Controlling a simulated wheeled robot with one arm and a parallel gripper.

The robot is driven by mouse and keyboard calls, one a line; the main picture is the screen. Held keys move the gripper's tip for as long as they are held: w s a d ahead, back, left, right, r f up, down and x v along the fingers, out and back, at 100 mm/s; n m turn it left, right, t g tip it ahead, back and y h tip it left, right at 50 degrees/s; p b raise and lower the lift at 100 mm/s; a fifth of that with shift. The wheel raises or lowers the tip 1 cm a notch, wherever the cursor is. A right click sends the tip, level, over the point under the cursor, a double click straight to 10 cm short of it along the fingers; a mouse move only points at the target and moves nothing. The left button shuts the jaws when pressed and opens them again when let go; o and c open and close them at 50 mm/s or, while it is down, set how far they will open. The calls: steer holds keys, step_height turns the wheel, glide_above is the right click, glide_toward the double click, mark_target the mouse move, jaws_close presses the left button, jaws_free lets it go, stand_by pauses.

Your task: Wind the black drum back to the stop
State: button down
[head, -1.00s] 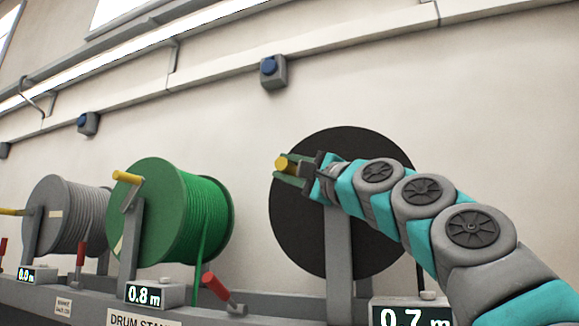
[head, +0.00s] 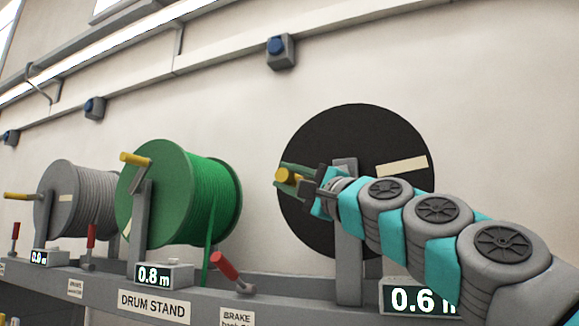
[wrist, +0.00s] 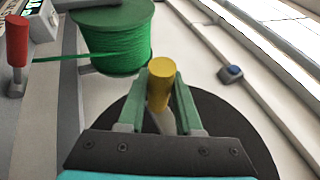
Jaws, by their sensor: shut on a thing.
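The black drum (head: 310,140) stands at the right of the row in the head view, its face marked with a cream strip. Its rim also shows behind my gripper in the wrist view (wrist: 245,135). My gripper (head: 287,175) is shut on the drum's yellow crank handle (wrist: 160,80), at the left side of the drum face. In the wrist view the green fingers lie on both sides of the handle. The counter (head: 413,298) under the black drum reads 0.6 m. My arm covers the drum's lower right part.
A green drum (head: 165,200) and a grey drum (head: 60,210) stand to the left on the same drum stand (head: 195,303), with their own yellow handles. A red-handled brake lever (head: 225,264) sticks up between the green and black drums.

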steer(key=shift+f+p, duration=0.3)
steer(key=shift+f, duration=0.1)
steer(key=shift+d+f, duration=0.15)
steer(key=shift+d+f+n+g+h+p, duration=0.1)
steer(key=shift+f+n+g+h+p, duration=0.4)
steer(key=shift+p, duration=0.3)
steer(key=shift+f, duration=0.1)
steer(key=c, duration=0.6)
jaws_free()
steer(key=shift+s, duration=0.1)
steer(key=b+v, duration=0.1)
steer(key=v, duration=0.6)
steer(key=shift+s+d, duration=0.2)
steer(key=shift+d, duration=0.15)
